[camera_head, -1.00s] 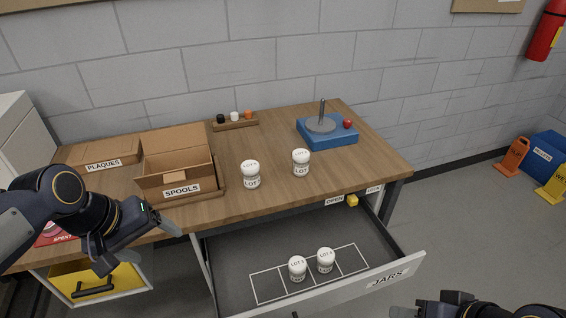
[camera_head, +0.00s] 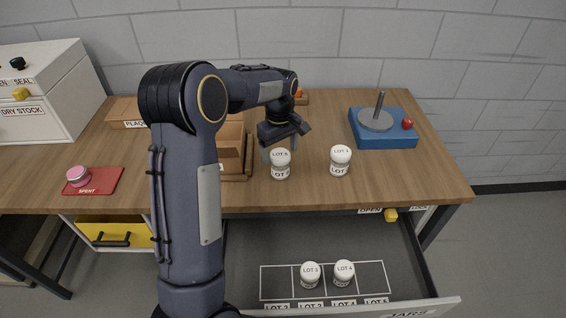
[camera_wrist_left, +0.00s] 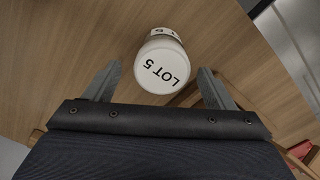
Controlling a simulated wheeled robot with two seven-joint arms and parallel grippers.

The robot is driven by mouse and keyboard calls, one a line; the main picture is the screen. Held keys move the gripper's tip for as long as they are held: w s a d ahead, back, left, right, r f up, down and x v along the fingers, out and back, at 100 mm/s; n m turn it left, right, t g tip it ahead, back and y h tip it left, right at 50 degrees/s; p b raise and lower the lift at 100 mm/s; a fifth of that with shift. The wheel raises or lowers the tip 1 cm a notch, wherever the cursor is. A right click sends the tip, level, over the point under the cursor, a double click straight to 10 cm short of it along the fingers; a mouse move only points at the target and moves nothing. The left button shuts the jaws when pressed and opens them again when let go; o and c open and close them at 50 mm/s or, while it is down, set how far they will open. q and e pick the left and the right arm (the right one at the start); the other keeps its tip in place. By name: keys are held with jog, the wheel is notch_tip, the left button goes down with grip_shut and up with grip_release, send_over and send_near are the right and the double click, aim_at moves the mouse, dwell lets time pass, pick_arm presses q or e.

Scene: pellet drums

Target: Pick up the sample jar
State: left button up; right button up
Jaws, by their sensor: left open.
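A white sample jar (camera_head: 280,165) with a lot label stands upright on the table. In the left wrist view this jar (camera_wrist_left: 163,64) shows its lid reading LOT 5. My left gripper (camera_head: 281,147) is open just above and behind it. In the wrist view the jar lies between and slightly beyond the open fingertips (camera_wrist_left: 159,70), with no grip on it. A second white jar (camera_head: 340,161) stands to its right. Two more jars, LOT 3 (camera_head: 310,275) and LOT 4 (camera_head: 343,273), stand in the open drawer. My right gripper is out of view.
The open JARS drawer (camera_head: 265,240) juts out below the table front. A blue device with a grey disc and post (camera_head: 386,138) stands at the right. A brown box (camera_head: 230,150) is partly hidden by my arm. A pink-lidded jar (camera_head: 77,176) sits on the red SPENT mat (camera_head: 104,182).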

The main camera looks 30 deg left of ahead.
pick_arm(q)
jog(key=shift+s+f, duration=0.15)
jog(key=shift+f, duration=1.65)
jog(key=c, duration=1.1)
jog(key=shift+r+p, duration=0.1)
jog(key=shift+p, duration=0.25)
